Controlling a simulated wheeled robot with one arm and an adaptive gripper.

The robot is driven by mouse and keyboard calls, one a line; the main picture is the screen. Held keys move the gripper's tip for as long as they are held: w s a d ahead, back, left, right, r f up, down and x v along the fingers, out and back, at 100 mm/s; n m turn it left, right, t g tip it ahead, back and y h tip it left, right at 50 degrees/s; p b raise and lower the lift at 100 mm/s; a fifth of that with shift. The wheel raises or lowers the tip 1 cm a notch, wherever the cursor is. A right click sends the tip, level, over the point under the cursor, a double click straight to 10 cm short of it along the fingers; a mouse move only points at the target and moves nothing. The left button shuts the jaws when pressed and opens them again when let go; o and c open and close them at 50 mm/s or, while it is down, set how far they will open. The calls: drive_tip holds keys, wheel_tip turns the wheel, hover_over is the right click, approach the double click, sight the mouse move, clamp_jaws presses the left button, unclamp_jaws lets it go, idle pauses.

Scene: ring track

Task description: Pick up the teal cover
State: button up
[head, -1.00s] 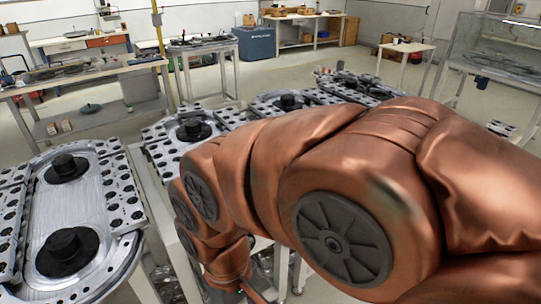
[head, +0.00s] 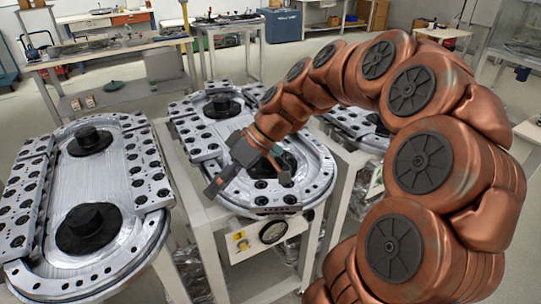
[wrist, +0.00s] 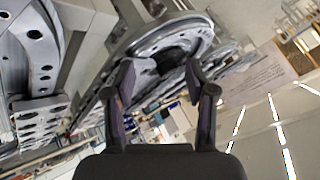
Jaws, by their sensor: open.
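I cannot make out the teal cover in the wrist view.
A ring track (head: 117,180) with two black hubs stands on a table at the left. The middle ring track (head: 316,182) is under my arm on a white-framed table (head: 203,240). The workbench (head: 110,57) stands behind. Open floor shows between the tables and the workbench.

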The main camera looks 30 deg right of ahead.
drive_tip(key=w+d+f+t+b, duration=0.1)
drive_tip(key=w+d+t, duration=0.2)
drive_tip(key=d, duration=0.6)
drive_tip(key=w+d+f+n+t+b, duration=0.1)
drive_tip(key=w+d+f+t, duration=0.15)
drive_tip(key=d, duration=0.65)
drive_tip(key=w+d+t+b, duration=0.1)
drive_tip(key=w+d+t, duration=0.25)
drive_tip(key=d, duration=0.55)
drive_tip(key=shift+d+p+x, duration=0.25)
drive_tip(key=shift+p+x, duration=0.75)
drive_tip(key=shift+x, duration=2.7)
drive_tip(key=shift+w+f, duration=0.1)
clamp_jaws()
